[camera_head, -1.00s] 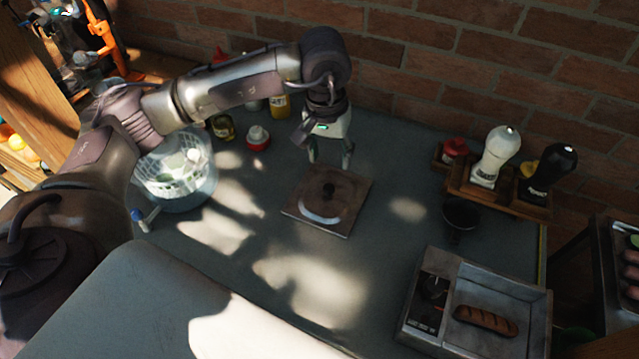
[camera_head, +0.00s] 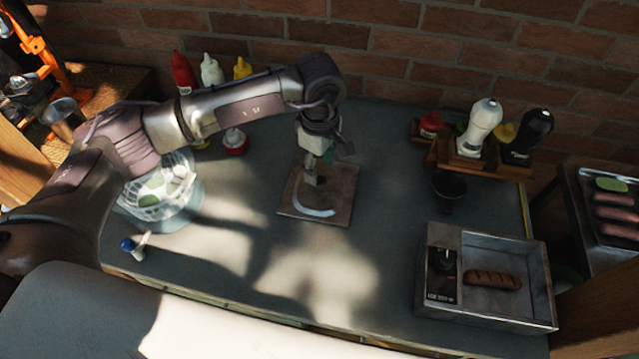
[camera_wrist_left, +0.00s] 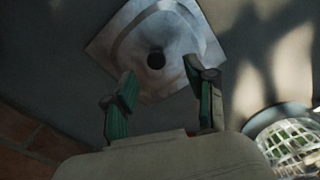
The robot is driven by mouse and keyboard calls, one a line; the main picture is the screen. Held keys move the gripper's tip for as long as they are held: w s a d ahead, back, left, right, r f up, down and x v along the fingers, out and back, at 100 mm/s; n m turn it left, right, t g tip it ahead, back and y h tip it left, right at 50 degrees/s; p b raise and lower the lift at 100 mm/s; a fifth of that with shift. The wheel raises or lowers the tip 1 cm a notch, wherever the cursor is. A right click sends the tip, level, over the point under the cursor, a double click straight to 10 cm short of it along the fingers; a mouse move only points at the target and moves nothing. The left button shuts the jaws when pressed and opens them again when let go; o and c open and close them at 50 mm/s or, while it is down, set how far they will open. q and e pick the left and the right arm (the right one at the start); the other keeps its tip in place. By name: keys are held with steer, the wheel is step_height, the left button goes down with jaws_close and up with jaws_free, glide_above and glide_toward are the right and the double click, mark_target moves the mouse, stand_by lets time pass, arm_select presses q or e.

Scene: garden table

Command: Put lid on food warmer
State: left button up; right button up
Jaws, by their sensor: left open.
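The lid (camera_head: 333,201) is a flat, square metal plate lying on the grey table; its dark round knob shows in the left wrist view (camera_wrist_left: 156,60). The food warmer (camera_head: 500,310) is a metal box with a black dial at the front right of the table. A brown sausage or loaf (camera_head: 493,280) lies in its open tray. My left gripper (camera_head: 313,178) is over the lid, and its fingers hide the knob in the head view. In the left wrist view its green-padded fingers (camera_wrist_left: 160,98) are apart, with the knob beyond them. My right gripper is not in view.
A wooden rack (camera_head: 440,158) with shakers and a red bottle stands at the back right. A dark cup (camera_head: 449,192) stands between rack and warmer. A basket bowl (camera_head: 160,212) is at left. Table between lid and warmer is clear.

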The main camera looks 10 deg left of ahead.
mark_target(320, 180)
arm_select(q)
steer(key=shift+f, duration=0.75)
steer(key=shift+f+p, duration=0.25)
steer(key=shift+p, duration=0.15)
steer(key=f, duration=0.1)
steer(key=f+p, duration=0.2)
steer(key=shift+w+f, duration=0.3)
steer(key=shift+f, duration=0.55)
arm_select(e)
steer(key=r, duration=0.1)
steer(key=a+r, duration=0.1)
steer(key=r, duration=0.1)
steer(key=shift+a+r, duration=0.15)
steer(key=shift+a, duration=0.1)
arm_select(q)
steer(key=shift+c, duration=1)
jaws_close()
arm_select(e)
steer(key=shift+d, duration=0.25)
